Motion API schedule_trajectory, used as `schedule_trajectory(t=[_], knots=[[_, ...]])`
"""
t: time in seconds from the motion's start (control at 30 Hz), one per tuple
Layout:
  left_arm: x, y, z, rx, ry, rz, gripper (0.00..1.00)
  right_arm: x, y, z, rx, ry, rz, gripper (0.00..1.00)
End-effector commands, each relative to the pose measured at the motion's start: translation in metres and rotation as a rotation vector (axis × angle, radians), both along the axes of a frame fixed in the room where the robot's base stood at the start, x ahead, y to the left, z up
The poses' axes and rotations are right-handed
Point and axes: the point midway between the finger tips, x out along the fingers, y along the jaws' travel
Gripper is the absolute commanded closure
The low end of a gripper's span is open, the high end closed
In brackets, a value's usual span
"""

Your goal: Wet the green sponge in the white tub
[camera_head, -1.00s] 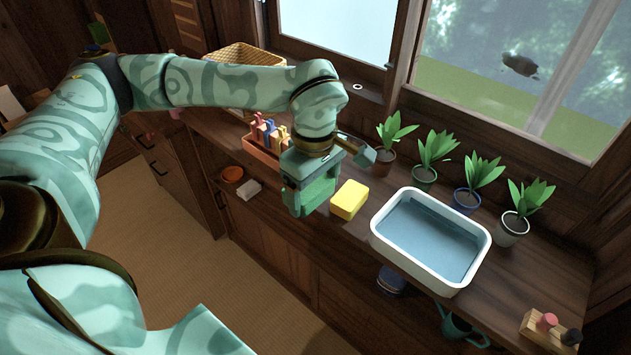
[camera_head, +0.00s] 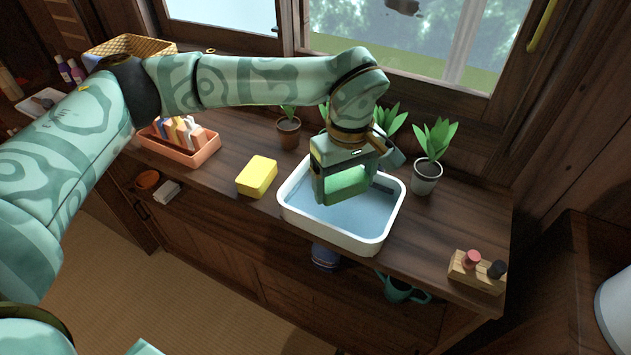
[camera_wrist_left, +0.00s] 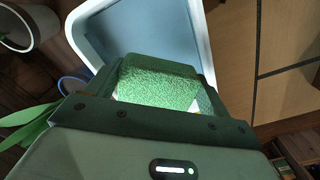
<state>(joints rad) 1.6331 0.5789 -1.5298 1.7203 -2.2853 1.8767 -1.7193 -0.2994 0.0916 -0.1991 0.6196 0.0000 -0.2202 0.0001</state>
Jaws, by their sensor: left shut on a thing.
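The white tub (camera_head: 332,236) stands on the wooden counter with blue water (camera_head: 375,215) in it. My left gripper (camera_head: 345,195) is over the tub, pointing down, inside the outline of its rim. It is shut on the green sponge (camera_wrist_left: 158,85), which shows bright and rough between the fingers in the left wrist view. The tub (camera_wrist_left: 204,45) and its water lie beyond the sponge there. My right gripper is not in view.
A yellow sponge (camera_head: 257,177) lies left of the tub. Potted plants (camera_head: 427,178) stand behind the tub under the window. An orange tray (camera_head: 190,155) of coloured items is at the left. A wooden block with two pegs (camera_head: 475,273) is at the right. Counter between tub and block is clear.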

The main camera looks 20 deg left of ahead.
Motion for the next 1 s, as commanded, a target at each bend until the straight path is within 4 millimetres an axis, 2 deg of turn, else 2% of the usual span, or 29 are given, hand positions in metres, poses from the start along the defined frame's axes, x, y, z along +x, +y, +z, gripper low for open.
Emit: schedule_trajectory(t=[0.17, 0.3, 0.47, 0.7, 1.0], knots=[[0.005, 0.005, 0.001, 0.007, 0.007, -0.115, 0.38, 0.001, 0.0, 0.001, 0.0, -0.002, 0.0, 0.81], [0.005, 0.005, -0.007, 0.008, 0.01, -0.158, 0.38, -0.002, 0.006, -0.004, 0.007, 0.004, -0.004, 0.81], [0.005, 0.005, -0.027, 0.007, 0.014, -0.16, 0.38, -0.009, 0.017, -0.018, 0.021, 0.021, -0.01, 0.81], [0.004, 0.005, -0.053, 0.008, 0.013, -0.159, 0.38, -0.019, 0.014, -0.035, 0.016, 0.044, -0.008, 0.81], [0.004, 0.005, -0.06, 0.008, 0.007, -0.158, 0.38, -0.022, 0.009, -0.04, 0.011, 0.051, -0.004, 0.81]])
